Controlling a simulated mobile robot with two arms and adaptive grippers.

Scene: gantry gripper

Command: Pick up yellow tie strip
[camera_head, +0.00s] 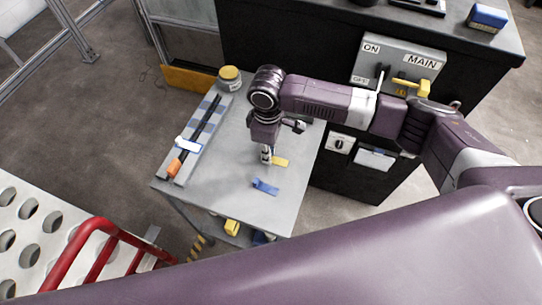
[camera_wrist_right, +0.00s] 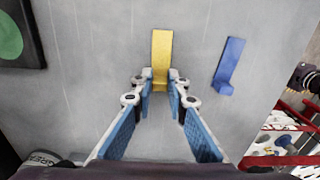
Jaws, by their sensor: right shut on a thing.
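The yellow tie strip (camera_head: 281,162) is at the grey table top, near its right side. In the right wrist view the yellow tie strip (camera_wrist_right: 161,52) stretches away from between my fingertips. My right gripper (camera_head: 266,157) points down at it, and the wrist view shows the right gripper (camera_wrist_right: 160,82) shut on the strip's near end. I cannot tell whether the strip touches the table. A blue strip (camera_head: 265,187) lies nearby on the table, apart from the gripper; it also shows in the wrist view (camera_wrist_right: 228,65). My left gripper is not in view.
The grey table (camera_head: 226,185) also holds a long tool with an orange end (camera_head: 174,167) and a yellow-lidded can (camera_head: 229,78). A dark cabinet with a switch box (camera_head: 397,65) stands behind right. A red rail (camera_head: 98,243) is at lower left.

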